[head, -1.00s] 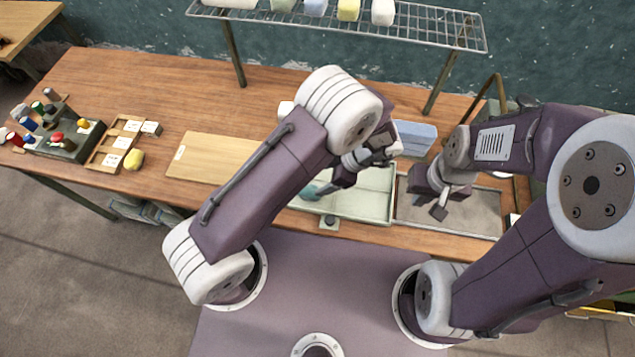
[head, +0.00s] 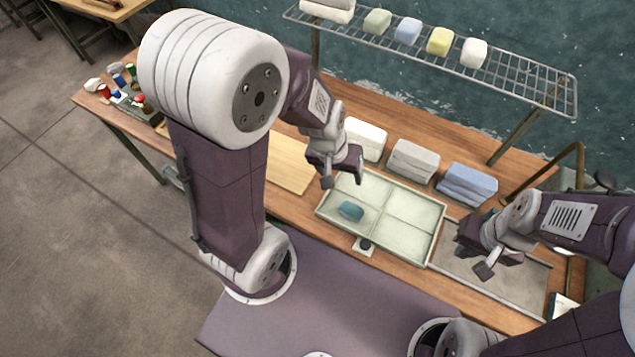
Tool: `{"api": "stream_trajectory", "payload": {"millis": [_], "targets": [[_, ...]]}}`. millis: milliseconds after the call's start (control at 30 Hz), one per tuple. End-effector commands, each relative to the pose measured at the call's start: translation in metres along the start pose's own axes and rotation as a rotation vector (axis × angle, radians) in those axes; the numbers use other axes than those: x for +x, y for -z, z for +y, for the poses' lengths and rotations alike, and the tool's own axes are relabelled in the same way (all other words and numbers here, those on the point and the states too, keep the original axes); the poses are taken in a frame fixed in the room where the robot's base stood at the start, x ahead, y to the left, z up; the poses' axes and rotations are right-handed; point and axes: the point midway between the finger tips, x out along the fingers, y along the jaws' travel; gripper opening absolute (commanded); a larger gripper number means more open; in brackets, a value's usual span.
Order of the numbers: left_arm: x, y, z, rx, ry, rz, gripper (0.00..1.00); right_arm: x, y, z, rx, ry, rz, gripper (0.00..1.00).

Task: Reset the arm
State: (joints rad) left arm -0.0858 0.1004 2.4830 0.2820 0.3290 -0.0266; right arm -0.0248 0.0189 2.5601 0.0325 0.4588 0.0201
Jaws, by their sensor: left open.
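My left arm reaches up from its base and bends over the table. Its gripper (head: 343,181) hangs open and empty above the back left part of a pale green, divided tray (head: 405,252). A teal block (head: 350,210) lies in the tray's front left compartment, below and apart from the left gripper. My right gripper (head: 476,252) is over the grey, shallow tray (head: 515,288) at the right. I see nothing held in it, but its jaw gap is not clear.
A white, a grey and a blue folded stack (head: 467,187) stand behind the green tray. A wire rack (head: 530,88) with several coloured blocks rises at the back. A wooden board (head: 290,168) lies left of the tray. Small coloured items (head: 118,88) sit at the far left end.

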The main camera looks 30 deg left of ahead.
Motion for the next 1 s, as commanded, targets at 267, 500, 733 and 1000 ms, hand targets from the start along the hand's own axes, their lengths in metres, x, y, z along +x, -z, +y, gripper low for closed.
{"api": "stream_trajectory", "payload": {"millis": [267,500,733,1000], "targets": [[-0.015,-0.046,-0.044,0.123,0.107,-0.123,0.71,0.0,0.0,0.0,0.0,0.0,0.0,0.0],[-0.006,-0.047,-0.045,0.124,0.106,-0.122,0.71,0.009,-0.001,0.0,0.0,0.0,0.0,0.0],[0.066,-0.063,-0.055,0.124,0.105,-0.121,0.71,0.082,-0.009,0.002,0.0,0.0,-0.001,0.0],[0.062,-0.061,-0.054,0.124,0.105,-0.12,0.71,0.079,-0.008,0.002,0.0,0.0,0.0,0.0]]}}
